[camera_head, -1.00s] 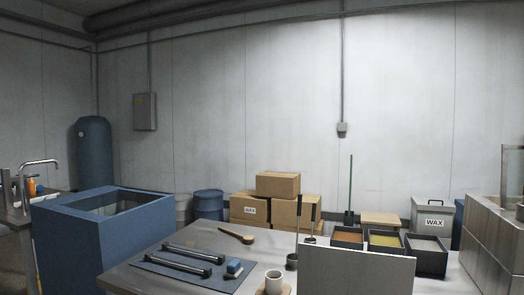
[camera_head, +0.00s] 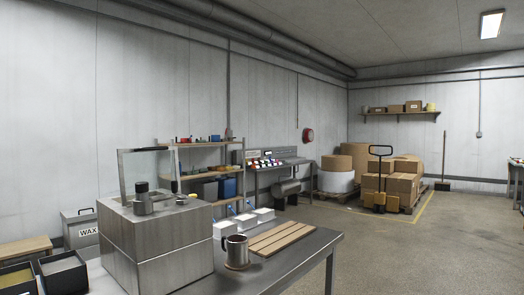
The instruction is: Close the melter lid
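The melter (camera_head: 158,245) appears to be the brushed-metal box at the left of the head view, standing on a steel table. Its lid (camera_head: 146,150) appears to be the framed, see-through panel standing upright at the back of the box top, so the lid is open. A small metal cup or pot (camera_head: 143,200) sits on the box top in front of the lid. Neither of my grippers is in view.
A metal mug (camera_head: 237,252) and a slatted wooden board (camera_head: 295,238) are on the table (camera_head: 262,279) right of the melter. A WAX bin (camera_head: 82,230) and dark trays (camera_head: 64,274) are at the left. Open floor (camera_head: 420,250) lies to the right.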

